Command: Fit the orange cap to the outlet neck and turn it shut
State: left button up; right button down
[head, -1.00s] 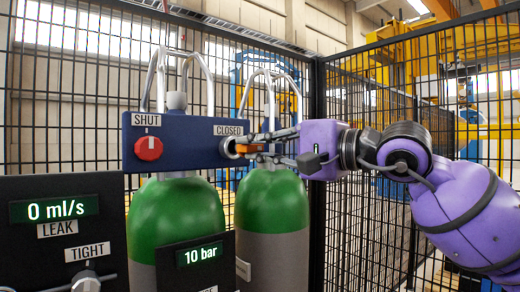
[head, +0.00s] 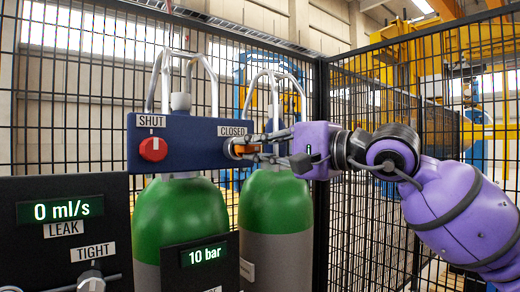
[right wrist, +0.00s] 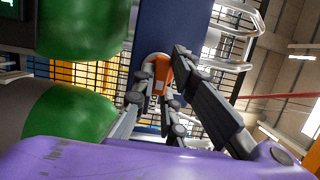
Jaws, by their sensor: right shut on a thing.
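The orange cap (head: 246,149) is at the outlet neck (head: 230,148) on the right end of the blue manifold block (head: 190,143), under the CLOSED label. My right gripper (head: 258,148) is shut on the cap, its fingers reaching in from the right. In the right wrist view the orange cap (right wrist: 158,74) sits between the fingertips against the blue block. How far the cap is turned onto the neck cannot be told, as the fingers partly hide it. My left gripper is not in view.
Two green cylinders (head: 180,218) stand below the block, with metal hoops above. A red knob (head: 153,149) is under a SHUT label. A dark panel (head: 75,215) reads 0 ml/s, and a gauge (head: 203,255) reads 10 bar. Black mesh fencing (head: 345,215) stands behind.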

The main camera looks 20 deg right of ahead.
jog(key=shift+w+a, duration=0.15)
jog(key=shift+w, duration=0.35)
jog(key=c, duration=1.7)
grip_release()
